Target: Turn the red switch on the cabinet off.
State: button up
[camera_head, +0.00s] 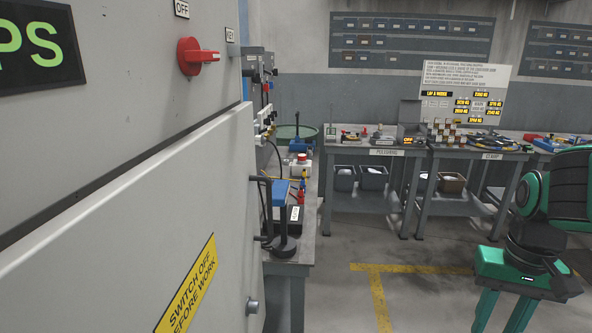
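The red switch (194,56) is a round rotary knob on the light grey cabinet (120,120), at the upper left. Its handle lies about level and points right, toward a small label (230,35) that I cannot read surely. A label reading OFF (182,9) is above the knob. My gripper (503,318), green and black, hangs at the lower right with its two fingers pointing down and apart, the tips near or past the bottom edge. It is empty as far as shown and far from the switch.
A yellow sign (187,287) reads "switch off before work" on the cabinet's protruding lower panel (140,220). A bench (300,262) with a blue-topped device (283,215) stands beyond the cabinet. Workbenches (386,153) line the back wall. The floor between is clear, with yellow lines (410,268).

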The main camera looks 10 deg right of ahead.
aim_at(191, 58)
jog(key=u, duration=1.3)
jog(key=k, duration=1.55)
jog(key=z, duration=1.1)
jog(key=i, duration=1)
jog(key=u, duration=0.05)
